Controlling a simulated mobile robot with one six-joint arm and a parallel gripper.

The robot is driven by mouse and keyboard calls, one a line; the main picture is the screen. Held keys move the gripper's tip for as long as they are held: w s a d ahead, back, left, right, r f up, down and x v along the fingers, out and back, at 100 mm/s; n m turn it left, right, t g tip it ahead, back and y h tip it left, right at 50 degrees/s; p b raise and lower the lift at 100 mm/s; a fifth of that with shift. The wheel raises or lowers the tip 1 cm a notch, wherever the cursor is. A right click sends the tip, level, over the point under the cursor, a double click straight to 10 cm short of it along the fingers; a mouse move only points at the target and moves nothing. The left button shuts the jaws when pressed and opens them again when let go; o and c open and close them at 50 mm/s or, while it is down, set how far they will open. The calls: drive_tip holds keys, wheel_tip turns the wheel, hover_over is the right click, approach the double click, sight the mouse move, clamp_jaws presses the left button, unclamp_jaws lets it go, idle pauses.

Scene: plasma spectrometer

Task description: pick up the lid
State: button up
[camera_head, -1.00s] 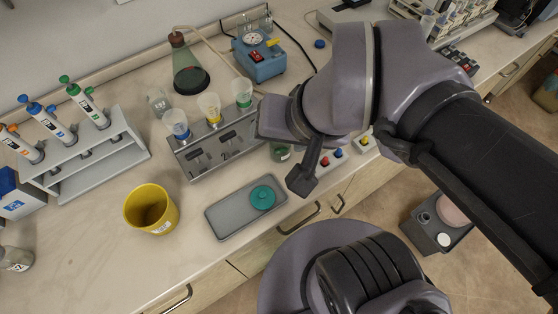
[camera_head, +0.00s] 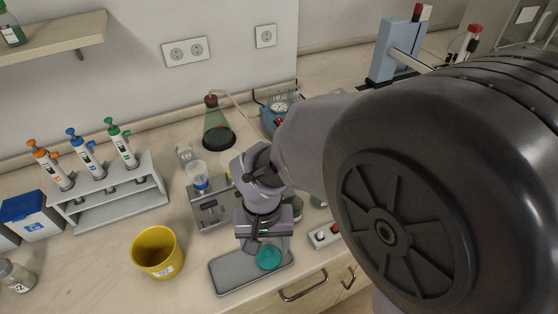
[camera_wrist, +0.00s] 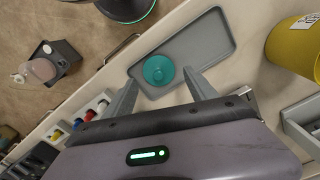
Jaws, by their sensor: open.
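The lid (camera_head: 268,257) is a round teal disc with a small raised knob. It lies on the right part of a grey tray (camera_head: 228,276) on the bench. In the wrist view the lid (camera_wrist: 159,70) sits a little beyond and between my two fingertips, near one end of the tray (camera_wrist: 212,38). My gripper (camera_wrist: 160,82) is open and empty, its fingers spread wider than the lid. In the head view my gripper (camera_head: 256,247) is over the tray, just above the lid, and its fingers are partly hidden.
A yellow cup (camera_head: 157,253) stands left of the tray. A rack (camera_head: 212,213) with small cups stands behind it, partly hidden by my arm. A pipette stand (camera_head: 115,205) is at the back left. The bench's front edge is close to the tray.

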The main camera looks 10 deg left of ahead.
sight(268, 252)
drive_tip(key=f+b, duration=0.2)
drive_tip(key=f, duration=0.1)
drive_tip(key=f+b, duration=0.1)
drive_tip(key=f, duration=0.1)
drive_tip(key=shift+w+d+f, duration=0.15)
drive_tip(key=shift+w+f, duration=0.05)
drive_tip(key=shift+w, duration=0.15)
drive_tip(key=shift+r, duration=0.2)
drive_tip(key=shift+c, duration=0.5)
drive_tip(key=c, duration=1)
drive_tip(key=shift+r+p, duration=0.1)
drive_tip(key=shift+p, duration=0.2)
